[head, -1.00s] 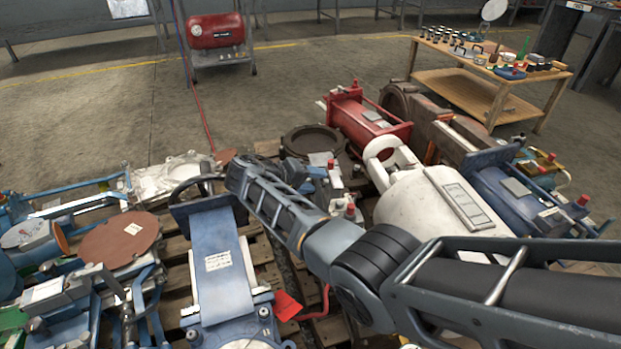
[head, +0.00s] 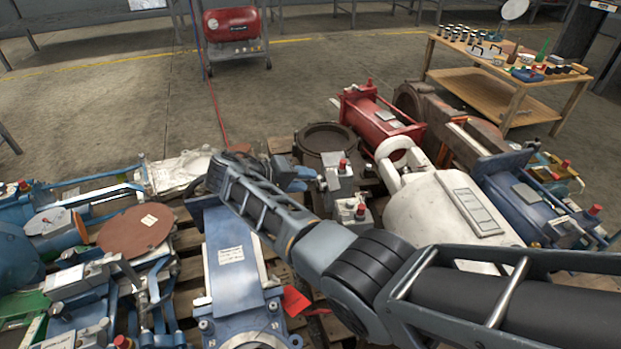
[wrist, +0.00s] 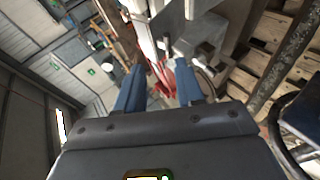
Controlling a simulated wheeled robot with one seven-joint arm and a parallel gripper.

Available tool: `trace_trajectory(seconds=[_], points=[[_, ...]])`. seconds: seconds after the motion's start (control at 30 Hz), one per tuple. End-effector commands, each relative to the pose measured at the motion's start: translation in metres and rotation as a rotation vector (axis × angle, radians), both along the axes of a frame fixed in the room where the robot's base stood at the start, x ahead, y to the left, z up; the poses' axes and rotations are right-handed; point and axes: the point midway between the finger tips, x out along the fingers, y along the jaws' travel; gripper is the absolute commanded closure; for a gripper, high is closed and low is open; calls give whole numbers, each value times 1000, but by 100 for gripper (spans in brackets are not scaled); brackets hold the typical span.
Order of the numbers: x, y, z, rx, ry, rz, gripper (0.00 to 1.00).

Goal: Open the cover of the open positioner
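My gripper (wrist: 160,80) shows in the wrist view with its two blue fingers apart and nothing clearly held between them. Beyond the fingers are a pale upright part, a red part and a grey box-shaped part (wrist: 203,38). Grey box-shaped devices with red caps (head: 340,180) stand right of the forearm, among the valve units. They look like positioners, but I cannot tell which is the open positioner or make out its cover.
A blue valve unit (head: 230,262) lies below the wrist, with a brown disc (head: 134,231) to its left. A white cylinder (head: 430,205) and a red actuator (head: 378,118) are at right. A wooden table (head: 487,92) stands behind. The floor between is clear.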

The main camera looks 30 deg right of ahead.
Motion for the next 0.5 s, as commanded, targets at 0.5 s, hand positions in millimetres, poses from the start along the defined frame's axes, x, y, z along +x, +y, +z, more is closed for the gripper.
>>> trace_trajectory(seconds=[0.5], points=[[10, 27, 18, 114, -77, -15, 88]])
